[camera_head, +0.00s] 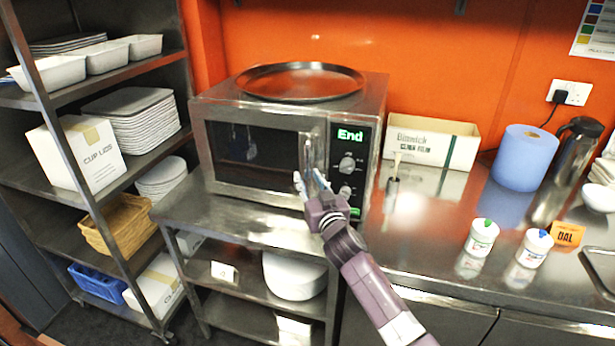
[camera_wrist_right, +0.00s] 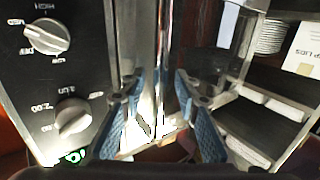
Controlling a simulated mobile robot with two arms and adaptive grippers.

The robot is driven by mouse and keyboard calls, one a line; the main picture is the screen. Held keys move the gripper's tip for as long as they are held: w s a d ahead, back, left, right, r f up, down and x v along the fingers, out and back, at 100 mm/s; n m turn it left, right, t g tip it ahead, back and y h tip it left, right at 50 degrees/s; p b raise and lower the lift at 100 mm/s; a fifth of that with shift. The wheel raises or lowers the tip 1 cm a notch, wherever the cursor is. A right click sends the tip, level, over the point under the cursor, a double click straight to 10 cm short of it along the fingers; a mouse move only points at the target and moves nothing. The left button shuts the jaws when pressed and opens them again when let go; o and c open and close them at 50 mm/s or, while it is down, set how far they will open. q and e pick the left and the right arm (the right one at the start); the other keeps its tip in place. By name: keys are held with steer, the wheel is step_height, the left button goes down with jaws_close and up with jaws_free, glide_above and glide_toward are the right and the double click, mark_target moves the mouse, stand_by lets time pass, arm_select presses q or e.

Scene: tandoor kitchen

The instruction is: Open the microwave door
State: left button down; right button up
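The steel microwave (camera_head: 260,110) stands on the steel counter with its door (camera_head: 245,155) shut. The door has a dark window and an upright metal handle (camera_head: 306,152) at its right edge. My right gripper (camera_head: 312,180) is in front of the lower part of the handle. In the right wrist view, its blue-padded fingers (camera_wrist_right: 160,110) are spread apart, one to each side of the upright shiny handle (camera_wrist_right: 164,60). I cannot tell whether they touch it. The control knobs (camera_wrist_right: 72,115) are to the left there. My left gripper is not in view.
A round dark tray (camera_head: 300,82) lies on top of the microwave. A shelf rack (camera_head: 90,95) with dishes and boxes stands to the left. A carton (camera_head: 430,140), a blue roll (camera_head: 522,158), a flask (camera_head: 575,150) and two small tubs (camera_head: 482,237) stand on the right counter.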

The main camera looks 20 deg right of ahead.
steer(key=shift+w, duration=0.55)
steer(key=shift+c, duration=0.4)
jaws_close()
